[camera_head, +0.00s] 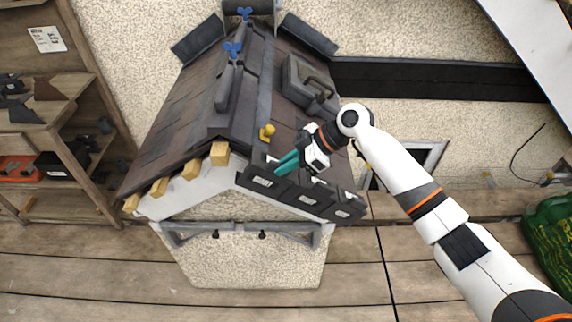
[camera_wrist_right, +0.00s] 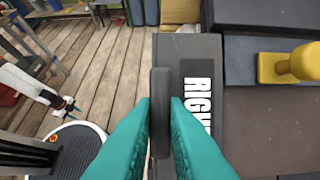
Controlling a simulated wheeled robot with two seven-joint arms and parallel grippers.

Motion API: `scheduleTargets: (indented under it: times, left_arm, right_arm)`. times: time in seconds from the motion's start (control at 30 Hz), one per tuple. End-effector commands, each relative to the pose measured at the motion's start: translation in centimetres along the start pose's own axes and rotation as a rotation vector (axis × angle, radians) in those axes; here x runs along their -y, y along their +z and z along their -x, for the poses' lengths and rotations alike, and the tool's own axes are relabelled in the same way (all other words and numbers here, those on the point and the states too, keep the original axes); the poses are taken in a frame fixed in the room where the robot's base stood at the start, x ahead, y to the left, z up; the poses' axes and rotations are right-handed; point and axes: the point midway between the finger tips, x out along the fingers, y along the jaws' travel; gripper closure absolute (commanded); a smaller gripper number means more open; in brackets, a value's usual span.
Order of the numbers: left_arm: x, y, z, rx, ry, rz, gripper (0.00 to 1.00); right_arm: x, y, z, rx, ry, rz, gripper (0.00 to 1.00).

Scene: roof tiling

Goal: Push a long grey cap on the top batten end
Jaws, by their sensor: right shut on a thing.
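The top long grey cap (camera_head: 262,181), with a white label, lies along the right verge of the small roof (camera_head: 185,115). In the right wrist view its label (camera_wrist_right: 195,100) reads partly "RIGH". My right gripper (camera_head: 287,163) has teal fingers shut on the cap's upright dark fin (camera_wrist_right: 160,105). The batten end beneath is hidden, so I cannot tell how fully the cap is seated. More labelled grey caps (camera_head: 307,199) line the verge below it. Bare wooden batten ends (camera_head: 191,167) show on the left slope. My left gripper (camera_wrist_right: 68,104) shows small in the right wrist view; its opening is unclear.
A yellow knobbed piece (camera_head: 268,131) lies on the roof close to the gripper. A grey roof window (camera_head: 310,85) and ridge pieces with blue clips (camera_head: 233,49) are higher up. Wooden shelves (camera_head: 60,120) stand left, and a green bag (camera_head: 550,240) lies right. The plank floor in front is clear.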

Motion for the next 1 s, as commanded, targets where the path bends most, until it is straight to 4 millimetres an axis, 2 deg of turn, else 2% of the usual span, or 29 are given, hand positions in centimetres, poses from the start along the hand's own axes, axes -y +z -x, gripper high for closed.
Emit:
scheduleTargets:
  times: [0.8, 0.83, 0.97, 1.0]
  left_arm:
    - [0.03, 0.00, -0.20, 0.000, 0.000, 0.000, 0.62]
    - [0.03, 0.00, -0.20, 0.000, 0.000, 0.000, 0.62]
    - [0.03, 0.00, -0.20, 0.000, 0.000, 0.000, 0.62]
    - [0.02, 0.00, -0.20, 0.000, 0.000, 0.000, 0.62]
  right_arm:
    - [0.26, 0.04, 0.03, 0.001, -0.001, 0.001, 1.00]
    - [0.26, 0.04, 0.03, 0.001, -0.001, 0.001, 0.83]
    - [0.25, 0.03, 0.02, 0.000, -0.001, 0.000, 0.62]
    - [0.25, 0.02, 0.02, 0.000, -0.001, 0.000, 0.62]
